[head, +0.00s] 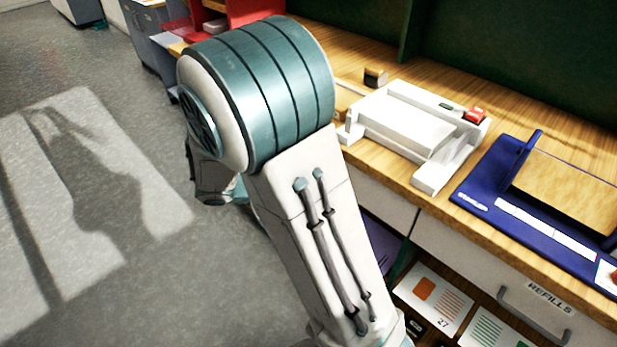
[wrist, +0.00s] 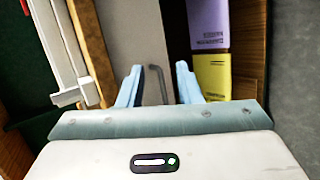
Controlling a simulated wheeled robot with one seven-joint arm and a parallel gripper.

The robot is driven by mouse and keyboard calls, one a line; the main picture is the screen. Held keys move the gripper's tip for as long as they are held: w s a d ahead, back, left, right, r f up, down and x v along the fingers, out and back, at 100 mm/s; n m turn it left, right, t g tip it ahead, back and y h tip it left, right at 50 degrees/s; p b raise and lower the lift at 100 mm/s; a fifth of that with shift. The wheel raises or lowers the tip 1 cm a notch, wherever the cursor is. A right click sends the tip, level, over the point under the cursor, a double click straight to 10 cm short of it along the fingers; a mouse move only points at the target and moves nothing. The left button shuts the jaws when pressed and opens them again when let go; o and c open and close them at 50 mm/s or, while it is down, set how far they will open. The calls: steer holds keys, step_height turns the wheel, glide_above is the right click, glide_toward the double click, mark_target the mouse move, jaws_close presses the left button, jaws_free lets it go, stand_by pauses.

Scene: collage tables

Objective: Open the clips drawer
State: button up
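A grey drawer front (wrist: 132,32) lies ahead of my gripper in the wrist view, with a dark bar handle (wrist: 153,84) on it. No label shows on the part I see, so I cannot confirm it is the clips drawer. My gripper (wrist: 159,72) is open, with one pale blue finger on each side of the handle. I cannot tell whether either finger touches it. In the head view, my arm hides the gripper and the handle; part of a plain drawer front (head: 382,202) shows beside the arm.
A drawer labelled REFILLS (head: 500,266) with its own handle (head: 532,318) is at right. A white device (head: 405,125) and a blue trimmer (head: 530,225) stand on the wooden tabletop. Purple (wrist: 208,24) and yellow (wrist: 212,75) packs are on the shelf beside my gripper. Floor at left is clear.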

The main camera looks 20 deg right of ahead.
steer(key=w+a+f+n+t+h+b, duration=0.2)
steer(key=w+a+f+n+t+h, duration=0.15)
steer(key=w+f+t, duration=0.35)
steer(key=w+d+g, duration=0.1)
steer(key=w+d, duration=0.1)
steer(key=d, duration=0.4)
steer(key=w+d+f, duration=0.1)
steer(key=w+d, duration=0.2)
steer(key=d, duration=0.3)
steer(key=shift+w+d+f+m+g, duration=0.2)
steer(key=shift+w+m+g, duration=0.1)
steer(key=shift+m+g, duration=0.1)
jaws_close()
